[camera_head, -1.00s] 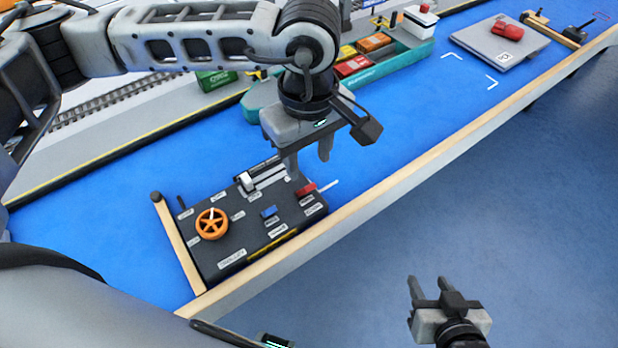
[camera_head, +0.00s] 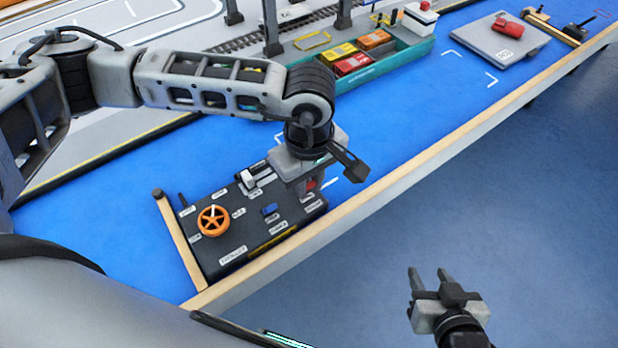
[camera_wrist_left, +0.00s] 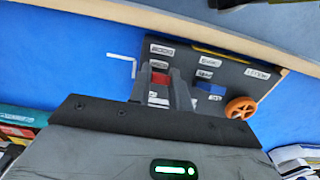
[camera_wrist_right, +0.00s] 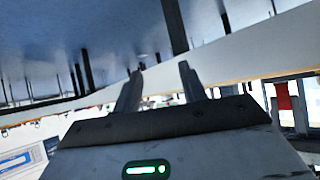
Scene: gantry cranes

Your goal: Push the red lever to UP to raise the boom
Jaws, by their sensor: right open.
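The dark control box (camera_head: 235,243) sits on the blue table, with the red lever (camera_head: 311,184) at its right end. My left gripper (camera_head: 306,190) is down over the lever and partly hides it in the head view. In the left wrist view the red lever (camera_wrist_left: 159,98) is between the fingers of my left gripper (camera_wrist_left: 160,75), which are close together on either side of it. The BOOM label (camera_wrist_left: 162,50) shows beyond the fingertips. The UP mark cannot be read. My right gripper (camera_head: 428,278) is open and empty, off the table's front side.
The box also carries an orange wheel (camera_head: 213,221), a blue switch (camera_head: 269,209) and a white-topped lever (camera_head: 248,179). A wooden rail (camera_head: 400,182) runs along the table's front edge. A teal ship (camera_head: 390,66) with containers lies behind. The blue table (camera_head: 400,120) right of the box is clear.

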